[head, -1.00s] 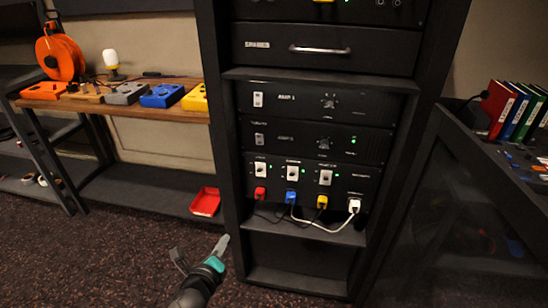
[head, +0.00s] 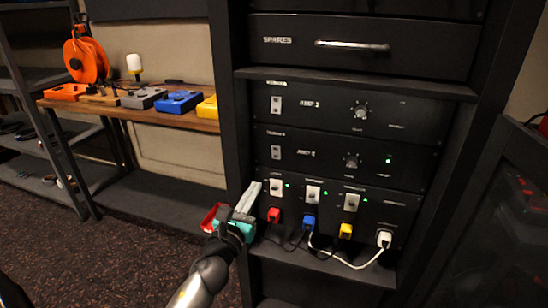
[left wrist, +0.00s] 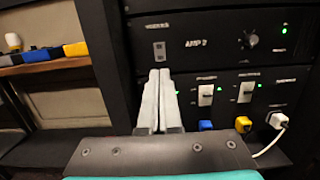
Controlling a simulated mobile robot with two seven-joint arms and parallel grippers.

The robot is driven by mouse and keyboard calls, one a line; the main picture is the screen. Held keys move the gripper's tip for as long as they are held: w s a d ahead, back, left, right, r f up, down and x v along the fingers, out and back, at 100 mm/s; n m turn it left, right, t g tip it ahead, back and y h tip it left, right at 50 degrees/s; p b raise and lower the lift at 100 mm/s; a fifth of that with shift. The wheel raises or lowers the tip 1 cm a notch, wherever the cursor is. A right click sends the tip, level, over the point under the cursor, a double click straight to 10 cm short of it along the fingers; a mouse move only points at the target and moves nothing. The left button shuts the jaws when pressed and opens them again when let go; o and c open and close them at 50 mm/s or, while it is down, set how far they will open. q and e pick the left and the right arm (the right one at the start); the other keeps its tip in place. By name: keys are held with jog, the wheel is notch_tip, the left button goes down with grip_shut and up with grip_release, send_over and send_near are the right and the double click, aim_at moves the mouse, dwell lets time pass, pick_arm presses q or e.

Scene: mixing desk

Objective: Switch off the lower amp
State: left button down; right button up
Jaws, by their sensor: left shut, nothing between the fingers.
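The lower amp (head: 325,158), labelled AMP 2, sits in the black rack. My left gripper (head: 251,194) is shut and empty, below and left of that switch, at the left side of the socket panel. Its fingers (left wrist: 158,76) lie together in the wrist view. My right gripper is not in view.
Above is the upper amp (head: 330,112), with no lit lamp visible. Below is a socket panel (head: 400,215) with three switches, green lamps and red, blue, yellow and white plugs. Cables hang in front. A wooden bench (head: 150,117) stands left; a red tray (head: 211,218) is partly behind my gripper.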

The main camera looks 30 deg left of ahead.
pick_arm(q)
send_near(277, 150)
jog(key=b+x, duration=0.1)
jog(key=x, duration=0.4)
jog(key=shift+a, duration=0.1)
jog(key=shift+x, duration=0.9)
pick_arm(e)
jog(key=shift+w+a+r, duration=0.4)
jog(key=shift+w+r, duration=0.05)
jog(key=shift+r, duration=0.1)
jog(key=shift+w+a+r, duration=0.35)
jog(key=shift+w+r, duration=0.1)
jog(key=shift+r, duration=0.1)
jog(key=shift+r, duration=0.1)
pick_arm(q)
jog(key=shift+w+r+p, duration=0.15)
jog(key=shift+r+p, duration=0.05)
jog(key=shift+p, duration=0.45)
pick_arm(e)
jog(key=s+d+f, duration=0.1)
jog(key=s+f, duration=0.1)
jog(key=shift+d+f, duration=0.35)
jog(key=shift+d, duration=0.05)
pick_arm(q)
jog(key=shift+f, duration=0.1)
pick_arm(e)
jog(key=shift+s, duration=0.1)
